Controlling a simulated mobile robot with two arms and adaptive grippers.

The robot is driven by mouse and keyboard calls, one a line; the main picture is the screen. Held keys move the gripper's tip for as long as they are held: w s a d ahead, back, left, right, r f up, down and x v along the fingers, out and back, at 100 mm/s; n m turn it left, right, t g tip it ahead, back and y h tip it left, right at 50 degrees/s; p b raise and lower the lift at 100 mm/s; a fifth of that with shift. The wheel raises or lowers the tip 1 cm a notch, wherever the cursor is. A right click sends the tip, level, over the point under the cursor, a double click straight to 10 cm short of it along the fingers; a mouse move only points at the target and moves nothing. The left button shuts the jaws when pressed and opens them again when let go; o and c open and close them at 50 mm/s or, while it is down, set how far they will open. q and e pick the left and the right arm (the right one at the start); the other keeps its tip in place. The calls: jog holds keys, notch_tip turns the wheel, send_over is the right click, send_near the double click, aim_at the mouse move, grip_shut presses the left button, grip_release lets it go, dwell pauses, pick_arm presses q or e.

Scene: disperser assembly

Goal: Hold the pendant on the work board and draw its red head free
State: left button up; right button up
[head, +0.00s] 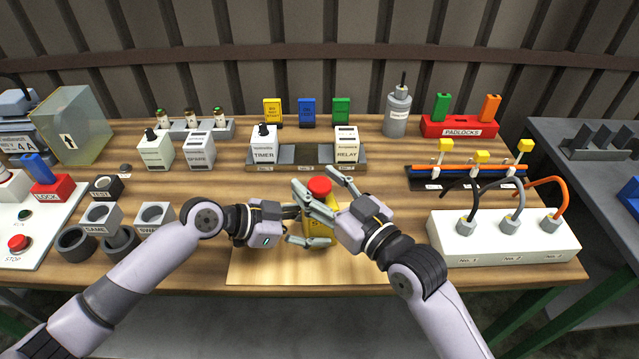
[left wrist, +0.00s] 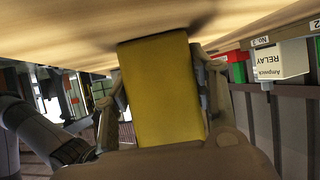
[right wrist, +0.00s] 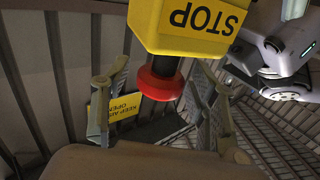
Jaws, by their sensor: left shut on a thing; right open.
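The yellow pendant (head: 318,232) stands on the pale work board (head: 258,272), partly hidden by my grippers. In the right wrist view its yellow body (right wrist: 195,25) reads STOP. Its red head (head: 319,186) sits at its top; a dark stem joins it to the body in the right wrist view (right wrist: 160,83). My left gripper (head: 306,226) is shut on the yellow body, which fills the space between its fingers in the left wrist view (left wrist: 160,90). My right gripper (head: 324,192) is open, with its fingers on either side of the red head, and gaps show beside it.
The timer and relay rack (head: 290,167) stands just behind the pendant. A white socket box (head: 500,248) with cables is at the right. Grey cups (head: 75,243) and marked blocks stand at the left. The front of the work board is clear.

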jog(key=shift+c, duration=0.6)
grip_shut()
dwell(0.3)
